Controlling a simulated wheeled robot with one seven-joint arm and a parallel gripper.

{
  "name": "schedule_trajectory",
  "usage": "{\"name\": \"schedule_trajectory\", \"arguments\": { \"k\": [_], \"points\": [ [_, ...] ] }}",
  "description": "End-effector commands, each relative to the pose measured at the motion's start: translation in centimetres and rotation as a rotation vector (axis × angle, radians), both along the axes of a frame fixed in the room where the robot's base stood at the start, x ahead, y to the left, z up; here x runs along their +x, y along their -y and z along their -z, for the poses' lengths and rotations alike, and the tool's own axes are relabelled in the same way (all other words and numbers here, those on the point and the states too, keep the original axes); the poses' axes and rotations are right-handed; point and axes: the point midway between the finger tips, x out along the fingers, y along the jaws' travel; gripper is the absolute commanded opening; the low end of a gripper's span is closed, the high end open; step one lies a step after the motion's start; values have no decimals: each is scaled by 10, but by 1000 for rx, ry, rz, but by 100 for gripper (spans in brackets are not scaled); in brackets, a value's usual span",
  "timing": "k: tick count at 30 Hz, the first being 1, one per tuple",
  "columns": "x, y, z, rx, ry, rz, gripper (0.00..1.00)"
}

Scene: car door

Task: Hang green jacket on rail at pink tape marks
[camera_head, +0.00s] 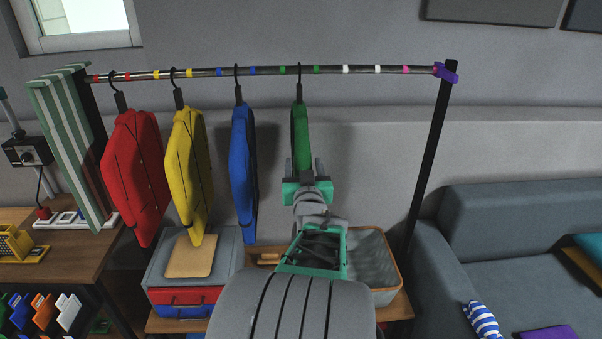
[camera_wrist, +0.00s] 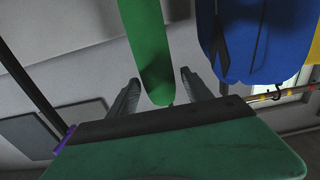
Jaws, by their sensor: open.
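The green jacket (camera_head: 300,135) hangs by its dark hook from the rail (camera_head: 200,73), between the two green tape marks (camera_head: 316,69). A pink tape mark (camera_head: 406,70) is near the rail's right end, and another pink patch lies against the purple end fitting. My gripper (camera_head: 303,168) is open at the jacket's lower part, one finger on each side. In the wrist view, the green jacket (camera_wrist: 150,45) comes down between the spread fingers of my gripper (camera_wrist: 160,76), with visible gaps beside it. My arm hides what lies below the jacket in the head view.
Red (camera_head: 136,170), yellow (camera_head: 190,165) and blue (camera_head: 243,165) jackets hang to the left. The rail right of the green jacket is free up to the dark post (camera_head: 430,160). A grey bin (camera_head: 375,265) and blue-grey sofa (camera_head: 500,240) stand below right.

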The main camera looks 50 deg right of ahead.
Motion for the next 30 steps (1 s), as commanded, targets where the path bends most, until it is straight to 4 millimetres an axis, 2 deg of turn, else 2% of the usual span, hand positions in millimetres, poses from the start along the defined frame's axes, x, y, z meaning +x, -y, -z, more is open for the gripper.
{"name": "schedule_trajectory", "arguments": {
  "k": [9, 19, 30],
  "points": [
    [36, 40, -1, 3, -3, -1, 58],
    [41, 45, 0, 2, -1, -2, 58],
    [41, 45, 0, 2, -1, -2, 28]
  ]
}}
